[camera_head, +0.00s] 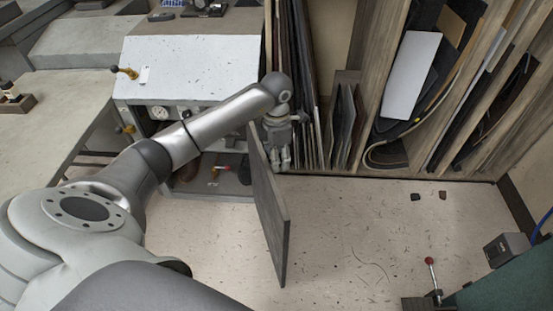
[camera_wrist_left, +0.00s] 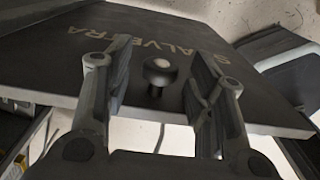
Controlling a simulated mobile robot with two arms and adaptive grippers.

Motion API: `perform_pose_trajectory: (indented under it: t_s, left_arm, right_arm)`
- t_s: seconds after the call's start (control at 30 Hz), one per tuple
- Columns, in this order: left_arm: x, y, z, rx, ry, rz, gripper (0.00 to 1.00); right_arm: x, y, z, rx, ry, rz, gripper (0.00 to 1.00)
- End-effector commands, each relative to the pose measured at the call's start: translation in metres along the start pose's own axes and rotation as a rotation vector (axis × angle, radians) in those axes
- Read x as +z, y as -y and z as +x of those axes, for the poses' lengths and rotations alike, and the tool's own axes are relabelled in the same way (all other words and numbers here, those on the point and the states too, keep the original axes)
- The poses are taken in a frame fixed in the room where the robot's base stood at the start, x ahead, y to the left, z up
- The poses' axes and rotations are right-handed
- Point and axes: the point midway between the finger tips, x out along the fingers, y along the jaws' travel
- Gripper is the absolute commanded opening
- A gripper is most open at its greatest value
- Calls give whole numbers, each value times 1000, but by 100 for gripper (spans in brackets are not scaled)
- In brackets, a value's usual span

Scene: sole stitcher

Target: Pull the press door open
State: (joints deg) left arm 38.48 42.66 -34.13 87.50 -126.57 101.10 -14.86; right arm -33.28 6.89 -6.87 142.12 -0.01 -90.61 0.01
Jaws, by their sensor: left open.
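The press (camera_head: 190,70) stands at the upper left, with a pale, speckled top. Its dark door panel (camera_head: 270,215) stands swung out from the front, projecting toward me over the floor. In the left wrist view, the door face (camera_wrist_left: 155,30) carries lettering and a small dark round knob (camera_wrist_left: 158,75). My left gripper (camera_head: 281,155) is on the right side of the door, near its far end. In the wrist view its fingers (camera_wrist_left: 160,62) are open on either side of the knob, with visible gaps. Part of the press front is hidden by my arm. My right gripper is not in view.
Upright boards (camera_head: 300,80) and a wooden rack of sheets (camera_head: 410,75) stand behind and right of the door. A red-knobbed lever (camera_head: 430,262) is at lower right. A workbench (camera_head: 50,105) is at left. Floor (camera_head: 350,230) right of the door is mostly clear.

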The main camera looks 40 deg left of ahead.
Motion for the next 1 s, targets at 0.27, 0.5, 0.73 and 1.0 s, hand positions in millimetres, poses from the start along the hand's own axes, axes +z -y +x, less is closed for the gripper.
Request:
perform_pose_trajectory:
  t_s: [0.27,0.5,0.73,1.0]
  left_arm:
    - [0,0,9,1,0,-1,50]
    - [0,0,8,0,0,-1,36]
    - [0,0,8,0,1,0,6]
    - [-1,0,8,1,1,4,0]
  right_arm:
    - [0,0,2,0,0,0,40]
    - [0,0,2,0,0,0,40]
    - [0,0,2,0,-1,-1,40]
    - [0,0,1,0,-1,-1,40]
